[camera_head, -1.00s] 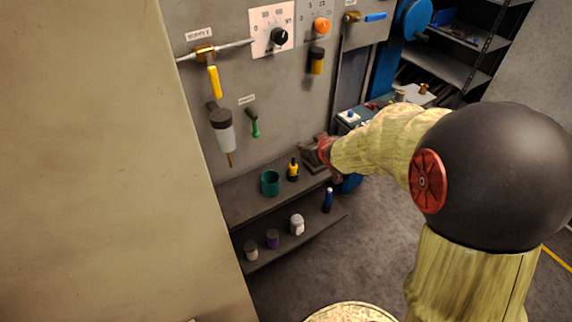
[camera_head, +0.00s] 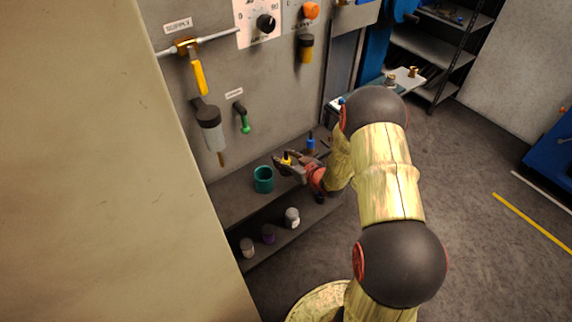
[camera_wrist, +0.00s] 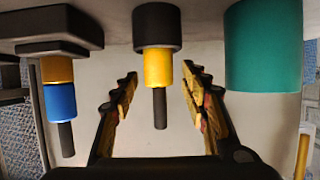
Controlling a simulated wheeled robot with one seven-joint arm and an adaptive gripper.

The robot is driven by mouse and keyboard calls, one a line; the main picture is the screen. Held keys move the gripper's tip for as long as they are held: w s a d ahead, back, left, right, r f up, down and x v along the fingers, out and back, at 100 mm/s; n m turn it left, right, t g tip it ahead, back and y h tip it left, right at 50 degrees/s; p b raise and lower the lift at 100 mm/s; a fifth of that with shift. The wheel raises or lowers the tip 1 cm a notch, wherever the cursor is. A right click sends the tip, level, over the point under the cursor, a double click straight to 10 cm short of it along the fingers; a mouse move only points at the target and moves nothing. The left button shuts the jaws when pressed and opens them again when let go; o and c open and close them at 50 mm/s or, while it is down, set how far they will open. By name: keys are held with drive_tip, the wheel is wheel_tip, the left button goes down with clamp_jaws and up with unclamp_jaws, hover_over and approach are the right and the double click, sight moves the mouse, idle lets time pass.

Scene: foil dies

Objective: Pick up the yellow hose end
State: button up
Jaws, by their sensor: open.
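The yellow hose end (camera_head: 287,160) stands on the upper shelf beside the teal cup, partly hidden by my gripper in the head view. In the wrist view the yellow hose end (camera_wrist: 158,68) has a black wide part, a yellow band and a thin dark tip. My gripper (camera_wrist: 160,78) is open, with one finger on each side of the hose end and visible gaps to both. In the head view my gripper (camera_head: 286,164) is at the hose end. I cannot tell how far the fingers reach past it.
The teal cup (camera_wrist: 263,45) is close by the right finger, and a blue-banded hose end (camera_wrist: 61,100) is left of the left finger. The teal cup (camera_head: 263,180) and the blue one (camera_head: 311,143) flank my gripper. Several small jars, including a white one (camera_head: 292,217), stand on the lower shelf.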

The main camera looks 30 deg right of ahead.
drive_tip(key=shift+b+x, duration=0.35)
drive_tip(key=shift+x, duration=1.65)
drive_tip(key=shift+f, duration=0.1)
drive_tip(key=shift+s, duration=0.1)
drive_tip(key=shift+c, duration=0.9)
clamp_jaws()
